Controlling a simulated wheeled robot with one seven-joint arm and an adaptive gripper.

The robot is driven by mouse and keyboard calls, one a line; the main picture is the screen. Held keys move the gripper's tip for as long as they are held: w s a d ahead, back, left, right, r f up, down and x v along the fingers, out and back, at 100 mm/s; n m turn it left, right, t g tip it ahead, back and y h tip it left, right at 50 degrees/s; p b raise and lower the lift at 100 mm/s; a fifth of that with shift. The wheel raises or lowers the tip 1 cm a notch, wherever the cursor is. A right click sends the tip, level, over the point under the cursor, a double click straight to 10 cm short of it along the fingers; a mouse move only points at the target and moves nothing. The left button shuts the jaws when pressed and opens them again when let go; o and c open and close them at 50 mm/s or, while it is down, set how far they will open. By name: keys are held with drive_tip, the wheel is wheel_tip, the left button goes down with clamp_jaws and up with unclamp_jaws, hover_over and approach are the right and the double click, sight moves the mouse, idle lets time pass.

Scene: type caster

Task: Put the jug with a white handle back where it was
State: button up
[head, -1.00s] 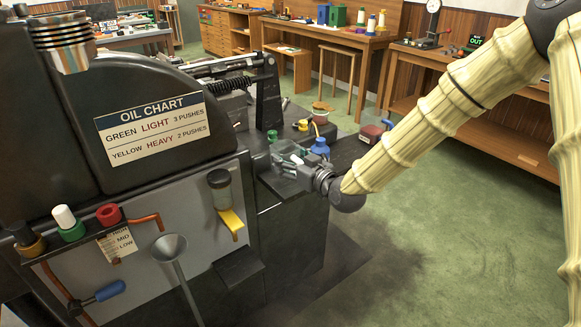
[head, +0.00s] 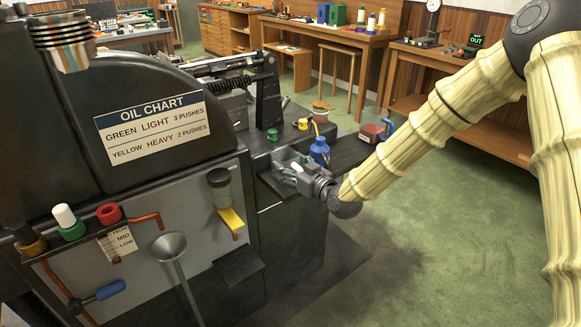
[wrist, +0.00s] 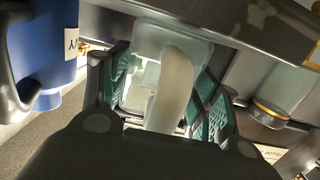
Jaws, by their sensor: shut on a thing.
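The jug with a white handle (wrist: 172,90) is in my gripper. In the wrist view its pale curved handle stands between the two green finger pads, and its translucent body (wrist: 150,35) lies beyond them, partly hidden. In the head view my gripper (head: 290,165) is shut on it at the small dark shelf (head: 272,184) on the machine's right end. Only a little of the jug shows there, and I cannot tell whether its base touches the shelf.
A blue jug (head: 319,150) stands close to my gripper and also shows in the wrist view (wrist: 38,45). A red jug with a blue handle (head: 374,133) stands behind the arm. Small green (head: 272,135) and yellow (head: 303,124) things sit nearby. The black machine (head: 60,130) fills the left.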

drive_tip(key=o, duration=1.7)
drive_tip(key=shift+o, duration=0.2)
drive_tip(key=shift+r, duration=0.1)
drive_tip(key=v, duration=1.2)
